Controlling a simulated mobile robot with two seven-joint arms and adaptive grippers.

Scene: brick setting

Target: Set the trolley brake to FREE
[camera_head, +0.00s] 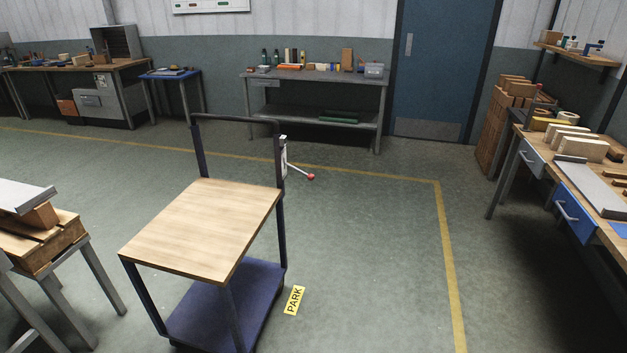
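The trolley (205,232) stands left of the middle of the head view, with a bare wooden top and a blue lower deck (235,288). A dark push handle frame (235,119) rises at its far end. The brake lever (300,171) sits on the frame's right post. It slants down to the right and ends in a red knob (311,177). A pale plate (284,156) is behind the lever; its markings are too small to read. A yellow floor label (294,300) reading PARK lies beside the trolley. Neither gripper is in view.
A stand with wooden blocks (42,240) is at the near left. Benches line the back wall, beside a blue door (443,70). The floor right of the trolley is clear, with a yellow line (449,265).

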